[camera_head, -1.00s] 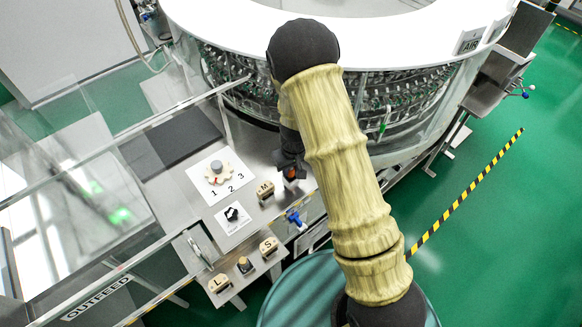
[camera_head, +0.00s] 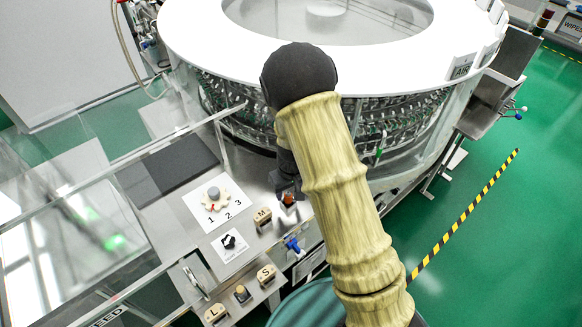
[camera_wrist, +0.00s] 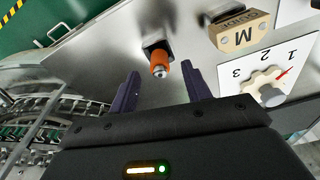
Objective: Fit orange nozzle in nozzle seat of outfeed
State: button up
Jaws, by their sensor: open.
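The orange nozzle (camera_wrist: 159,64) stands at a dark square seat (camera_wrist: 154,46) on the grey metal panel in the wrist view, its metal tip toward the camera. I cannot tell how deep it sits. It also shows small in the head view (camera_head: 288,199), just below my gripper. My gripper (camera_wrist: 162,84) is open and empty; its two purple fingers lie apart on either side of the nozzle's line, short of it in the picture and not visibly touching it. In the head view my arm partly hides the gripper.
The wooden M block (camera_wrist: 240,34) stands close beside the nozzle. The numbered dial (camera_head: 214,196) and black knob (camera_head: 230,242) sit on the panel to the left. A blue valve (camera_head: 293,245) is below. The round washer (camera_head: 230,45) stands behind; clear guards are at left.

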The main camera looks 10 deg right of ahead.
notch_tip(320, 180, up, 15)
jog(key=s, duration=0.1)
jog(key=shift+s+d+f+b, duration=0.2)
jog(key=shift+s+d+b, duration=0.1)
jog(key=shift+d+b, duration=0.1)
jog(key=s+d+r+m, duration=0.1)
jog(key=s+d+m, duration=0.1)
jog(key=s+d, duration=0.2)
jog(key=s+d+r+m+t, duration=0.1)
jog(key=s+d, duration=0.4)
jog(key=s, duration=0.5)
jog(key=shift+s+d+r+m+h, duration=0.2)
jog(key=shift+r+m+h, duration=0.1)
jog(key=shift+m, duration=0.5)
jog(key=shift+c, duration=1.3)
jog(key=shift+w+a, duration=0.1)
